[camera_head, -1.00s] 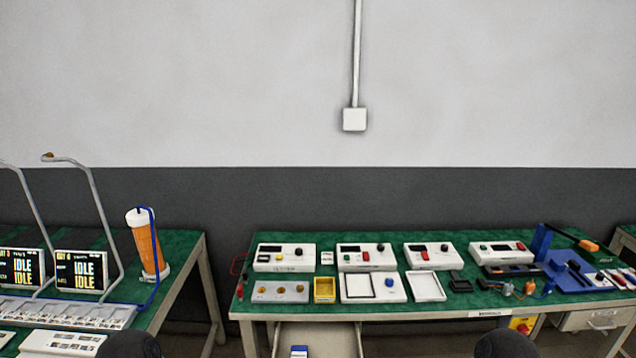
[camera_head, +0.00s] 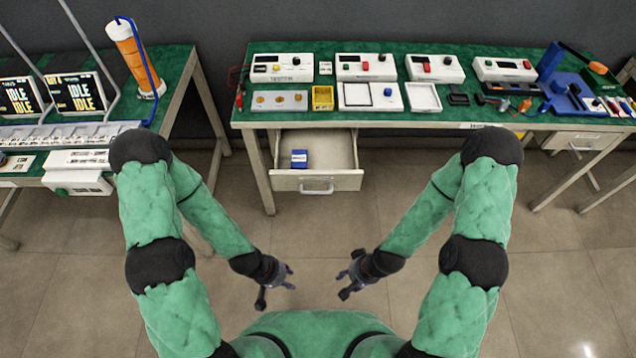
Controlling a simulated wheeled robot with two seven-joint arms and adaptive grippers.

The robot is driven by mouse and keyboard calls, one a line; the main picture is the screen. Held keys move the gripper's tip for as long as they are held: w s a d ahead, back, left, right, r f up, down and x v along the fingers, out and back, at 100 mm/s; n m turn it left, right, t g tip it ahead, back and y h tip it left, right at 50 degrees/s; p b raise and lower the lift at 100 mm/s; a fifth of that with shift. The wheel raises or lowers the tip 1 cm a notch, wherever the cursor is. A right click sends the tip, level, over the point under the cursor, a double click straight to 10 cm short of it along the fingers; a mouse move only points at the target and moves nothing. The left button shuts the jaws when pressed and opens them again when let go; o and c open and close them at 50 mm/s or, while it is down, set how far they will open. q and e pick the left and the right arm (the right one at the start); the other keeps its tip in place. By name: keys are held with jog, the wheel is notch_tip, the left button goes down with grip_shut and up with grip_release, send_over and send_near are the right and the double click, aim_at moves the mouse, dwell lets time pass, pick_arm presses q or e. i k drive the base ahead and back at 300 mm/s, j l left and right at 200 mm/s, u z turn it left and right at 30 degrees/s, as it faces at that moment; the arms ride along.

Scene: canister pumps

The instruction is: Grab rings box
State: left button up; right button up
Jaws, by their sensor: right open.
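A small blue box (camera_head: 299,159) with a pale label sits inside the open drawer (camera_head: 345,179) under the right-hand table. A small yellow open box (camera_head: 322,97) stands on that table's front edge. Neither shows readable lettering, so I cannot tell which one is the rings box. My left gripper (camera_head: 276,286) hangs over the floor, in front of and below the drawer, open and empty. My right gripper (camera_head: 346,284) faces it from the right, open and empty. Both are well apart from the boxes.
The green-topped table (camera_head: 440,117) carries several white instrument units and trays. A blue fixture (camera_head: 570,95) is at its right end. A second table at left holds IDLE screens (camera_head: 72,92) and an orange cylinder (camera_head: 131,55). The floor (camera_head: 330,225) before the drawer is clear.

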aim_at(299, 156)
jog(key=i+l+u, duration=0.1)
jog(key=u, duration=0.3)
jog(key=l+u, duration=0.35)
jog(key=i+l+u, duration=0.1)
jog(key=l+u, duration=0.15)
jog(key=u, duration=0.15)
